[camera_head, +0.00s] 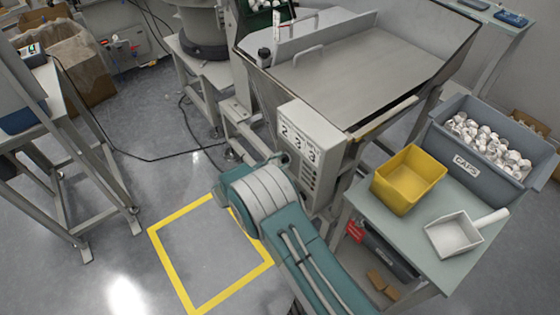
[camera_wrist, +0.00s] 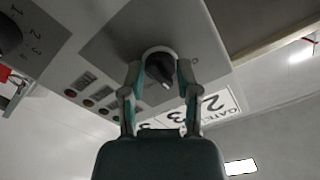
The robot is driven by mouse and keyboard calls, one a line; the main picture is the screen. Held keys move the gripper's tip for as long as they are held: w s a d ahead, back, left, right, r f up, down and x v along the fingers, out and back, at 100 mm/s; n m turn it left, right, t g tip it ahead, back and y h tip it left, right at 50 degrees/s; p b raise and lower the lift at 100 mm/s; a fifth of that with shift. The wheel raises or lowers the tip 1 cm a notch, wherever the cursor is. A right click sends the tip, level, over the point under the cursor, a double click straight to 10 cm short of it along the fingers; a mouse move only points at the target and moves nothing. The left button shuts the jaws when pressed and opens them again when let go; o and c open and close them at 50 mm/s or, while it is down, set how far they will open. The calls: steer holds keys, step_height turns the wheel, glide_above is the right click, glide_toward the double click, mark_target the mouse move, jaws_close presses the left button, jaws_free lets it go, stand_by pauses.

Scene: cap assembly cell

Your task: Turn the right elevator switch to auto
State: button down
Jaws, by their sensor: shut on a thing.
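A dark rotary switch knob (camera_wrist: 160,68) with a light pointer mark sits on a round base on the grey control panel. In the wrist view my gripper (camera_wrist: 158,76) has one finger on each side of this knob and is shut on it. The pointer slants down to the right in this tilted picture. The switch's label and position marks are too small or hidden to read. In the head view the control panel (camera_head: 313,133) is on the front of the big metal hopper, and my arm hides my gripper and the switch.
Another dial (camera_wrist: 8,36) and several coloured buttons are on the panel. A side table (camera_head: 410,228) at the right holds a yellow bin (camera_head: 409,180) and a white scoop (camera_head: 456,236). A grey caps crate (camera_head: 474,160) stands behind. Floor inside the yellow outline is clear.

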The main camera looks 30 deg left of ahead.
steer(key=shift+c, duration=1.7)
jaws_free()
steer(key=shift+a, duration=0.1)
steer(key=v, duration=1.2)
steer(key=shift+w+f, duration=0.1)
